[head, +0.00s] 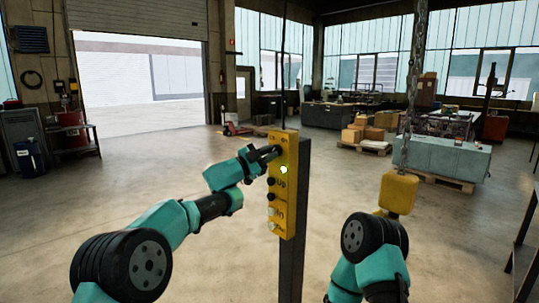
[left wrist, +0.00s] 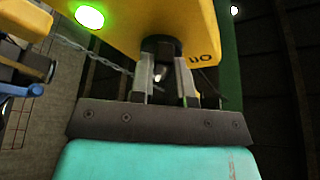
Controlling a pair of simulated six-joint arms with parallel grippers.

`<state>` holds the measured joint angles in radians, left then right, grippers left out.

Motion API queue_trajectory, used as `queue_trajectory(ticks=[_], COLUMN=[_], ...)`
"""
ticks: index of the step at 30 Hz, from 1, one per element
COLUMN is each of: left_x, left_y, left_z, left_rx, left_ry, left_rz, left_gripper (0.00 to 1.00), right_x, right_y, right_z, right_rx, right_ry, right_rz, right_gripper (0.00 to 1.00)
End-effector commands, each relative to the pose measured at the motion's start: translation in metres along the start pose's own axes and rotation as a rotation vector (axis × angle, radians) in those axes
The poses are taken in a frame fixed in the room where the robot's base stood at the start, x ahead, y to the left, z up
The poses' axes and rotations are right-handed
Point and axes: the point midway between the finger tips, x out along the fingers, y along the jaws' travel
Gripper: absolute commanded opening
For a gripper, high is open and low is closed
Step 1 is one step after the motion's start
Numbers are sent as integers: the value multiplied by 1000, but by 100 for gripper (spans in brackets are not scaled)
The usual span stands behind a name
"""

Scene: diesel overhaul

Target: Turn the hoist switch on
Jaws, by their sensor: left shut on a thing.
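A yellow hoist control box (head: 289,150) is mounted on a dark post in the middle of the head view, with several buttons down its face. A green lamp (head: 284,170) glows on it, and it also shows in the left wrist view (left wrist: 90,17). My left gripper (head: 275,151) is at the upper part of the box. In the left wrist view its two fingers (left wrist: 166,84) are shut on the dark switch knob (left wrist: 163,47), beside an upside-down "ON" label. The gripper hides most of the switch in the head view. My right arm shows at lower right, but its gripper is not visible.
A yellow hoist block (head: 398,192) hangs on a chain (head: 411,95) right of the box, behind my right arm. Pallets with cardboard boxes (head: 363,132) and a grey-green machine (head: 446,158) stand farther back. Open floor surrounds the post.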

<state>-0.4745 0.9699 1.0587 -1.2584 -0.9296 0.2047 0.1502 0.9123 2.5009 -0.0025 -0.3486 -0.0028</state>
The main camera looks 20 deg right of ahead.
Motion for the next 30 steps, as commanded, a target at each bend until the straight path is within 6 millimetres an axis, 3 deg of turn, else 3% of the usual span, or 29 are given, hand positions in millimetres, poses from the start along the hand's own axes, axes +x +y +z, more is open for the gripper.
queue_trajectory(ticks=[20, 21, 28, 30], left_x=[0, 0, 0, 0], left_y=[0, 0, 0, 0], left_z=[1, 1, 0, 0], left_rx=[79, 79, 79, 79], left_ry=[0, 0, 0, 0], left_rz=[34, 34, 33, 33], left_gripper=[0, 20, 42, 43], right_x=[0, 0, 0, 0], right_y=[0, 0, 0, 0], right_z=[0, 0, 0, 0], right_rx=[0, 0, 0, 0], right_ry=[0, 0, 0, 0], right_rz=[0, 0, 0, 0], right_gripper=[43, 43, 43, 43])
